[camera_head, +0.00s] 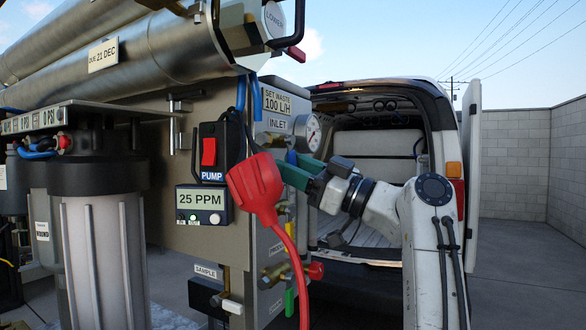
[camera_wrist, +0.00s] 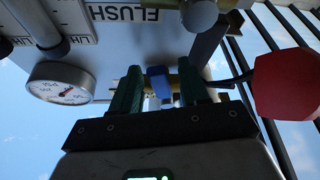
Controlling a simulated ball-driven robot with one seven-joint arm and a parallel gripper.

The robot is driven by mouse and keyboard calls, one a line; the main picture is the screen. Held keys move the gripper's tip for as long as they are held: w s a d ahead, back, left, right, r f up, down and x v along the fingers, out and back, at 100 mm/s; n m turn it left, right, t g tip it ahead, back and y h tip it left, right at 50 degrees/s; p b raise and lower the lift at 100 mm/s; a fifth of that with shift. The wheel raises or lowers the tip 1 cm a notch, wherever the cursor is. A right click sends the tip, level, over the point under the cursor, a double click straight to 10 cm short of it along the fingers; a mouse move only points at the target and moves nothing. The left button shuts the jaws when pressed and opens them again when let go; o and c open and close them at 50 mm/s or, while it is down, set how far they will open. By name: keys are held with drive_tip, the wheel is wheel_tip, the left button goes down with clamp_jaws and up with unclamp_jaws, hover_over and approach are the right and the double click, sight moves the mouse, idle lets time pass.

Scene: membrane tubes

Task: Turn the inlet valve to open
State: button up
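The inlet valve has a blue handle (camera_head: 291,157) just below the "INLET" label (camera_head: 277,123) in the head view, partly hidden by my gripper. My gripper (camera_head: 288,170) reaches in from the right with its green fingers at the valve. In the wrist view, the blue handle (camera_wrist: 158,84) sits between the two green fingers of my gripper (camera_wrist: 161,75). Gaps show on both sides of the handle, so the fingers look open around it. A brass fitting shows behind the handle. The exact angle of the handle is hard to tell.
A red plug (camera_head: 256,187) with its cable hangs in front of the panel, close to my gripper; it is also at the right of the wrist view (camera_wrist: 288,84). A pressure gauge (camera_head: 306,133) sits beside the valve. An open van (camera_head: 375,150) stands behind.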

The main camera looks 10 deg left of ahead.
drive_tip(key=b+v, duration=0.3)
drive_tip(key=v, duration=0.8)
drive_tip(key=shift+c, duration=0.3)
